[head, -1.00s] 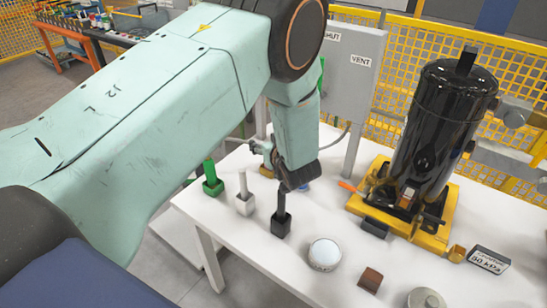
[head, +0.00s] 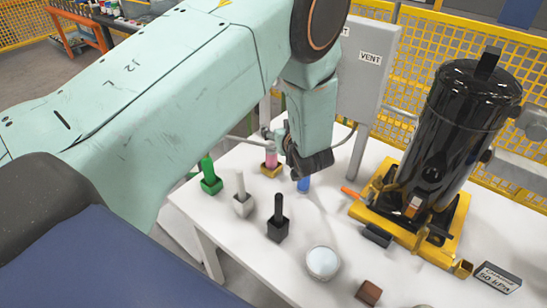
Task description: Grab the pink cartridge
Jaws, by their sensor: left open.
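The pink cartridge (head: 271,159) stands upright in a small yellow holder (head: 272,171) on the far left part of the white table. My left arm comes in from the left, across the upper picture. My left gripper (head: 294,166) is open, just right of the pink cartridge in the picture. The gripper's dark body partly hides its fingers, and I cannot tell how far it is from the cartridge in depth. Nothing shows held in it. My right gripper is not in view.
A blue piece (head: 303,184) stands below the gripper. Green (head: 209,173), white (head: 242,196) and black (head: 278,216) pieces stand in holders in front. A black cylinder (head: 452,140) on a yellow base is at right. A grey VENT panel (head: 366,80) rises behind.

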